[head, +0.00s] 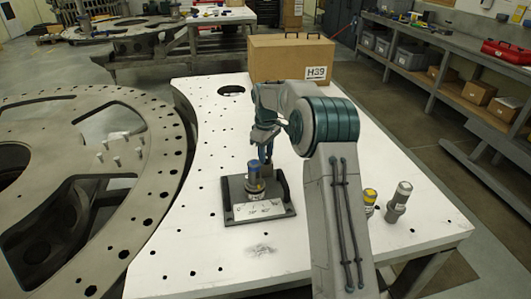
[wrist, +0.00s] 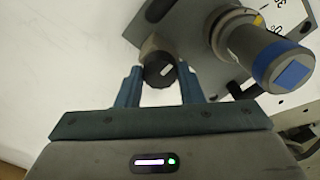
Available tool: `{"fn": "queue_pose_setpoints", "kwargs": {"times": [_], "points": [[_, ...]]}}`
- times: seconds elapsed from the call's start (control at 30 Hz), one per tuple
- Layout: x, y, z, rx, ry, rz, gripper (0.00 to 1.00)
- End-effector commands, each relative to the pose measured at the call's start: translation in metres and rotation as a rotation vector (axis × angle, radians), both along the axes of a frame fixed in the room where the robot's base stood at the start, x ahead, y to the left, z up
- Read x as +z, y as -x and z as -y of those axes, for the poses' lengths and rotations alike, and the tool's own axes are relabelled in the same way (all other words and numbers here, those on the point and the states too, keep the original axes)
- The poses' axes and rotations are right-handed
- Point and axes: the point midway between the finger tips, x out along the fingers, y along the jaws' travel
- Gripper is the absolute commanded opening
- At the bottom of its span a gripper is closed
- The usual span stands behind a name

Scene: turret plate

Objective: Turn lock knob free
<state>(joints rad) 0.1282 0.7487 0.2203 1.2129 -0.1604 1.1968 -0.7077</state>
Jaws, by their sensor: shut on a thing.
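The lock knob (wrist: 160,70) is a small dark round knob with a white mark on its face. It sits on a metal fitting at the edge of the dark base plate. My gripper (wrist: 160,82) has its two blue fingers closed on the knob's sides in the wrist view. In the head view my gripper (head: 266,150) reaches down behind the turret fixture, and the knob is hidden there. The fixture (head: 255,178) is a cylinder with a blue top and a yellow band, standing upright on the base plate (head: 280,211) with a white scale plate (head: 258,210) in front.
A yellow-topped part (head: 370,200) and a grey cylinder (head: 399,200) stand on the white table (head: 190,235) at right. A cardboard box (head: 290,58) marked H39 is at the back. A large metal ring (head: 165,180) lies to the left. The table's front left is clear.

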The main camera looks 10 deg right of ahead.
Motion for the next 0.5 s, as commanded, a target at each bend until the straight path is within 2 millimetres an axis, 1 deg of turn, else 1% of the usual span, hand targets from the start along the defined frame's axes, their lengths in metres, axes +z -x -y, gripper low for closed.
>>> {"fn": "queue_pose_setpoints", "kwargs": {"times": [0.03,0.07,0.1,0.13,0.4,0.5], "points": [[0.0010,-0.0006,-0.0004,0.001,0.000,0.003,0.11],[0.0010,-0.0006,-0.0004,0.001,0.000,0.003,0.36],[0.0010,-0.0006,-0.0004,0.001,0.000,0.003,0.48],[0.0009,-0.0006,-0.0004,0.001,0.000,0.003,0.56],[0.0007,-0.0002,0.0001,-0.001,0.000,0.001,0.56],[0.0050,-0.0005,0.0002,-0.001,0.001,0.002,0.56]]}}
